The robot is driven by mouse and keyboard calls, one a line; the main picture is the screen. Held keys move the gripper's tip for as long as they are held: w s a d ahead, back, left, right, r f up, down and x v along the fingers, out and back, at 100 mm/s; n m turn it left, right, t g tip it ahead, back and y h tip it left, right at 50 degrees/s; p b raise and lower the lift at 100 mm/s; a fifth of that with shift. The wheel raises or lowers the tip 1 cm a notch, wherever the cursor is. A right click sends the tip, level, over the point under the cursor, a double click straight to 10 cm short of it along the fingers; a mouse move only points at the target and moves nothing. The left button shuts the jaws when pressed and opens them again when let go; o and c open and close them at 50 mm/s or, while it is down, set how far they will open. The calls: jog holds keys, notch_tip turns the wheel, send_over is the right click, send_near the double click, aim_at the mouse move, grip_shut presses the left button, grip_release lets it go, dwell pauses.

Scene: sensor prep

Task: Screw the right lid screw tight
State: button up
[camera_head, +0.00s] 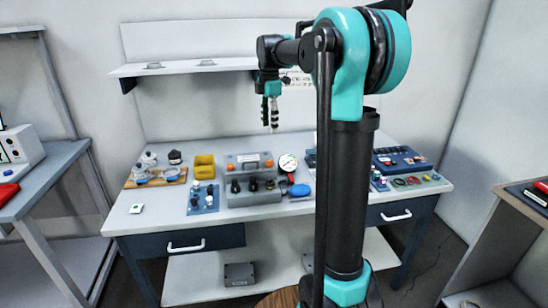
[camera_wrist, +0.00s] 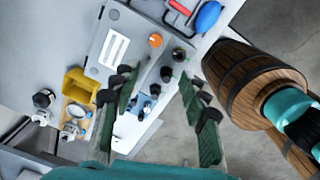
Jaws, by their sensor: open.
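A grey box (camera_head: 252,196) with a lid (camera_head: 247,160) stands on the middle of the workbench. An orange-topped screw (camera_head: 268,163) is at the lid's right, and another (camera_head: 231,167) at its left. In the wrist view the right screw (camera_wrist: 155,40) lies above the gap between the fingers, on the lid (camera_wrist: 112,48); the left one is not clear behind a finger. My gripper (camera_head: 269,116) is open, empty and pointing down, well above the bench. Its fingers are spread in the wrist view (camera_wrist: 163,108), apart from the box. I cannot tell how tight the screw sits.
Dark knobs (camera_head: 252,185) line the box front. A yellow bin (camera_head: 204,167) and a blue tray (camera_head: 203,198) stand to its left. A round gauge (camera_head: 287,163) and a blue oval object (camera_head: 299,190) are at its right. A shelf (camera_head: 190,66) runs above the bench.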

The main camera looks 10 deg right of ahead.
aim_at(269, 162)
jog(key=shift+n, duration=0.8)
jog(key=f, duration=0.5)
jog(key=w+f, duration=0.1)
jog(key=f, duration=1)
jog(key=shift+w, duration=0.3)
jog(key=shift+d+r, duration=0.1)
jog(key=shift+c, duration=0.2)
grip_shut()
